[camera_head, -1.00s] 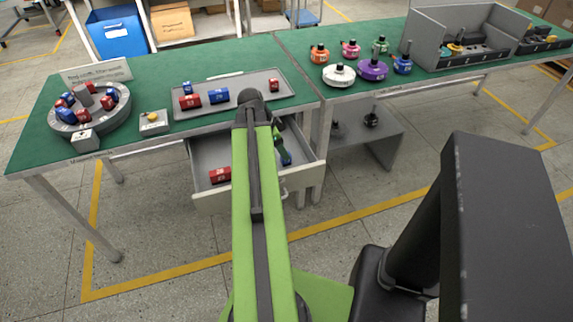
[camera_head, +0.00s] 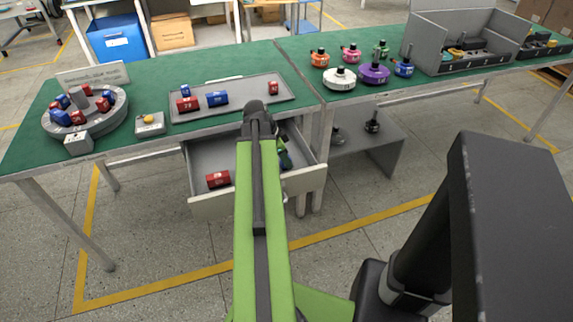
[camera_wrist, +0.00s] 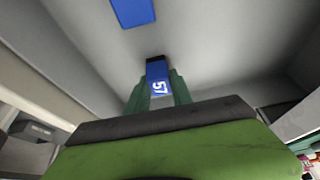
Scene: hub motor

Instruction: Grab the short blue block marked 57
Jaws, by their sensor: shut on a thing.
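The short blue block marked 57 (camera_wrist: 157,75) is between the green fingers of my gripper (camera_wrist: 157,90) in the wrist view. The fingers are shut on it, one on each side. Its white number faces the camera and its far end is dark. In the head view my gripper (camera_head: 285,158) is at the right part of the open drawer (camera_head: 258,189), partly hidden behind my arm. I cannot make out the block there. I cannot tell whether it touches the drawer floor.
Another blue patch (camera_wrist: 132,11) lies beyond the block in the wrist view. A red block (camera_head: 218,179) lies in the drawer's left part. Above, a grey tray (camera_head: 255,88) holds red and blue blocks. A lower grey shelf (camera_head: 365,137) stands right of the drawer.

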